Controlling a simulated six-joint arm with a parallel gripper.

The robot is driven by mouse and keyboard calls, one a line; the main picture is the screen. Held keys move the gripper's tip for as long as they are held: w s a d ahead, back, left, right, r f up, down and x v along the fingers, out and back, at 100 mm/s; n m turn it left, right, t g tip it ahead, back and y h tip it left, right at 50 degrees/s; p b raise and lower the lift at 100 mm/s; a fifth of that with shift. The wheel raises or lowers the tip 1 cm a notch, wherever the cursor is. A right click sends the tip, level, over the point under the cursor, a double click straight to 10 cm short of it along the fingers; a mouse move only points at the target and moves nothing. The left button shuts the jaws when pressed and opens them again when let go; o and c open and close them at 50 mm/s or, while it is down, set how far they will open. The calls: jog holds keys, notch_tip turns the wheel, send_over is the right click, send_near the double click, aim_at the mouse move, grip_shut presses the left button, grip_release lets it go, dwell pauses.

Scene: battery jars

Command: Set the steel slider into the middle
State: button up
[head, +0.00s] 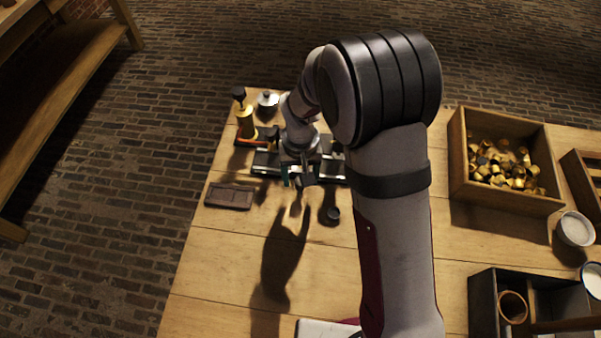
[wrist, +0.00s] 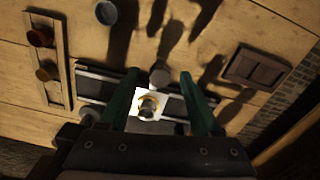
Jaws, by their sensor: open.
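My gripper (head: 300,182) is open over the dark rail (head: 264,163) at the back of the table. In the wrist view its two green fingers (wrist: 160,74) stand wide apart across the rail (wrist: 95,88). A small grey steel piece (wrist: 160,76) shows between the fingertips at the rail's edge; I cannot tell whether it is the slider. Below it in that view, also between the fingers, is a bright pale plate (wrist: 136,124) carrying a brass ring and steel knob (wrist: 147,107). No finger visibly grips either. My arm and gripper hide part of the rail in the head view.
A dark tray (head: 229,197) lies left of the gripper, and a small dark cup (head: 332,215) stands in front. A brass post (head: 246,124) and a steel jar (head: 268,100) stand behind left. A wooden crate (head: 511,203) of brass pieces sits right.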

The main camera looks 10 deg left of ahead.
notch_tip(320, 180, up, 16)
jog(key=shift+f, duration=0.1)
dwell(0.4)
jog(key=s+d+r+m, duration=0.4)
jog(key=s+d, duration=0.5)
jog(key=s, duration=0.2)
jog(key=s+d+f+m+y, duration=0.1)
jog(key=s+m, duration=0.1)
jog(key=s, duration=0.3)
jog(key=s+d+f+m, duration=0.1)
jog(key=s+d+f, duration=0.1)
jog(key=s, duration=0.4)
jog(key=shift+s+m+y, duration=0.2)
jog(key=shift+m+y, duration=0.2)
